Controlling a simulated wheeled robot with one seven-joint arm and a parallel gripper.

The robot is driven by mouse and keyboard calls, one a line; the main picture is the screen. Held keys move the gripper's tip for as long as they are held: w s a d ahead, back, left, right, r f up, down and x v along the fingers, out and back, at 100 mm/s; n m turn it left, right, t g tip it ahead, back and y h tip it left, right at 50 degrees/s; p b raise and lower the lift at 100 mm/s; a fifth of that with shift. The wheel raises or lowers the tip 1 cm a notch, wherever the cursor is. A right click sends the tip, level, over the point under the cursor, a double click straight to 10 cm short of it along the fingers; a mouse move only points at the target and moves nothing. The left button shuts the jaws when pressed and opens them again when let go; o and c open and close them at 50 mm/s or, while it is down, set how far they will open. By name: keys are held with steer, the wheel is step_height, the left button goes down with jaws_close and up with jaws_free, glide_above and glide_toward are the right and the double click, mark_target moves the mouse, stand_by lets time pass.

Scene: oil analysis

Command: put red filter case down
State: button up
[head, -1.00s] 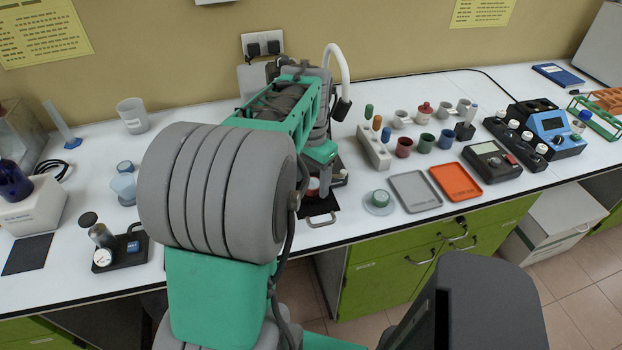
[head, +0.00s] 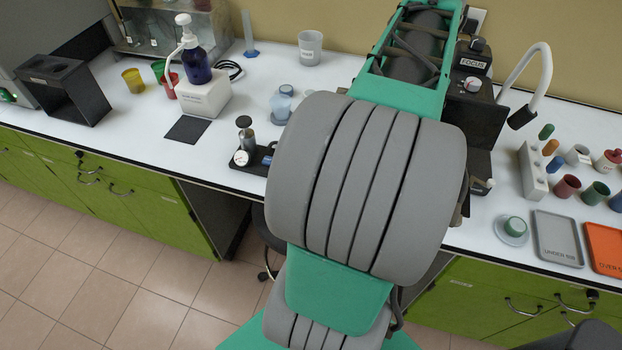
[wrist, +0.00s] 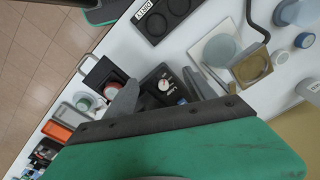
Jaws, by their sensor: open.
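A round red piece with a pale top (wrist: 111,90), which looks like the red filter case, sits in a black square holder (wrist: 98,72) in the wrist view. My gripper (wrist: 163,97) is open, with its two grey fingers apart. One finger overlaps the lower right side of the red piece in the picture; I cannot tell whether they touch. Nothing shows held between the fingers. In the head view my arm hides the gripper and the red piece.
A black device marked FOCUS (head: 472,82) stands behind my arm. A grey tray (head: 558,240), an orange tray (head: 604,248) and a green-topped piece on a dish (head: 512,230) lie to the right.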

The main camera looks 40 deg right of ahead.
steer(key=w+a+f+n, duration=0.2)
steer(key=w+a+n, duration=0.4)
steer(key=w+a, duration=0.4)
steer(key=a+f+n+t, duration=0.1)
steer(key=a+n, duration=0.3)
steer(key=a, duration=0.4)
steer(key=w+a+f+n+t, duration=0.1)
steer(key=a+f+n, duration=0.3)
steer(key=a, duration=0.4)
steer(key=w+a+f+n+t, duration=0.1)
steer(key=a+f+n, duration=0.1)
steer(key=a, duration=0.7)
steer(key=shift+w+f+n+y, duration=0.25)
steer(key=shift+n+y, duration=0.15)
steer(key=shift+n, duration=0.5)
steer(key=shift+a, duration=0.1)
